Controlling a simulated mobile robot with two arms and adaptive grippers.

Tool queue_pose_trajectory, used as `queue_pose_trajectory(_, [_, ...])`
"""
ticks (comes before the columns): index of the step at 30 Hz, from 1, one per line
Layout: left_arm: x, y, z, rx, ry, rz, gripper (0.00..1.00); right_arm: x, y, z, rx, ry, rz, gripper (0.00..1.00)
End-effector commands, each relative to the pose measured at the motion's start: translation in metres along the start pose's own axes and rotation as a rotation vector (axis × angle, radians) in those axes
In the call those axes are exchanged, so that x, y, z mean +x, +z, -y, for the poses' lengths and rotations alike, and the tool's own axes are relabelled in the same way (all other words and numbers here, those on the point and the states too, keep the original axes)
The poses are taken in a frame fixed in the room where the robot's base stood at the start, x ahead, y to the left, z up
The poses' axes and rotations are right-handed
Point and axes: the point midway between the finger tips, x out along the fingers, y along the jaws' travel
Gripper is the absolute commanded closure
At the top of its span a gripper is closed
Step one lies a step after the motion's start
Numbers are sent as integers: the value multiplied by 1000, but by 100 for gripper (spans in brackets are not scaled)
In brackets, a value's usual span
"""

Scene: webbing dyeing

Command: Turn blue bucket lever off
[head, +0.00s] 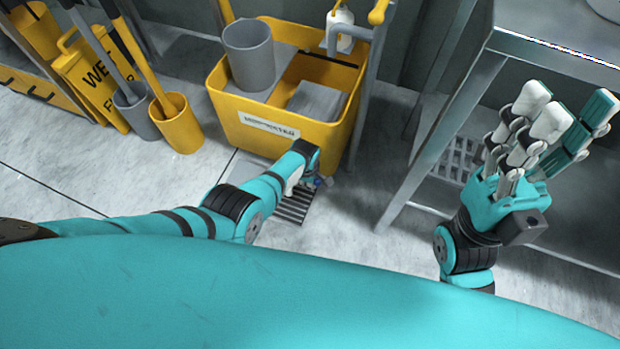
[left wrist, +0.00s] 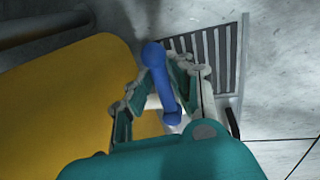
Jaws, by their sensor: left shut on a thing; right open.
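A blue lever (left wrist: 158,75) stands between the fingers of my left gripper (left wrist: 161,92) in the left wrist view, with its rounded end showing past them. My left gripper is shut on this lever. In the head view the left hand reaches down beside the front right corner of the yellow bucket cart (head: 255,145), and only a small bit of blue (head: 318,183) shows at its fingers. The lever's base is mostly hidden by the hand. My right gripper (head: 566,112) is open and empty, raised in front of the metal table at the right.
A floor drain grate (head: 292,207) lies just below the left hand. A metal table (head: 560,62) stands at the right. The cart carries a grey bucket (head: 248,58). A yellow container (head: 178,130) with tool handles and a wet-floor sign (head: 92,82) stand at the left.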

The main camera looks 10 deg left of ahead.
Motion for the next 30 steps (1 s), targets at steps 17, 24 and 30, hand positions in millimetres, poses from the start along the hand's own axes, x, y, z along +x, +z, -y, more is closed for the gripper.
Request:
queue_pose_trajectory(17, [0,-2,-1,-4,2,-1,59,0,0,0,1,1,0,59])
queue_pose_trajectory(24, [-2,-1,-1,-3,3,0,59,-1,0,-1,-1,4,2,59])
queue_pose_trajectory(30, [-16,0,-1,-3,5,1,59,0,0,0,-1,2,2,59])
